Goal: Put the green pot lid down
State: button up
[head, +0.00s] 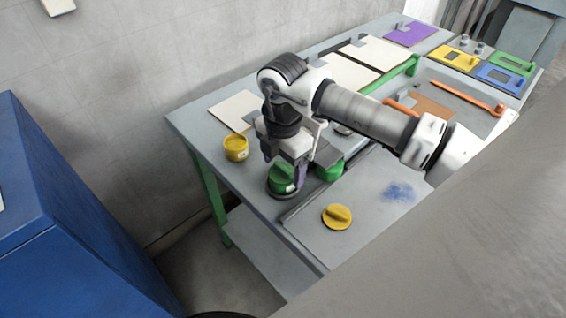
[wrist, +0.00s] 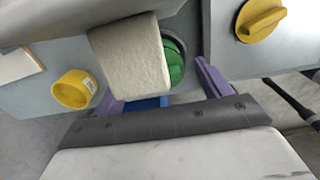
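A green round thing (head: 282,178), with a dark round rim under it, is at my gripper's tips near the table's left front corner in the head view. The wrist view shows a green round face (wrist: 176,62) with a dark rim, partly hidden by a pale block. I cannot tell whether it is the lid or a pot. Another green piece (head: 330,169) sits just right of the gripper. My gripper (wrist: 160,92) points down with its purple fingers wide apart. A visible gap separates the right finger from the pale block (wrist: 130,58).
A yellow pot (head: 236,149) stands left of the gripper. A yellow lid (head: 337,216) lies on the grey board to the front right. Pale panels (head: 340,75), a green bar and an orange tool (head: 460,98) are farther back. The board around the blue patch (head: 398,192) is clear.

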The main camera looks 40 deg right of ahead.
aim_at(283, 167)
jog(key=shift+r+p, duration=0.25)
jog(key=shift+p, duration=0.05)
notch_tip(283, 167, up, 12)
jog(key=b, duration=0.2)
jog(key=shift+f, duration=0.1)
dwell(0.5)
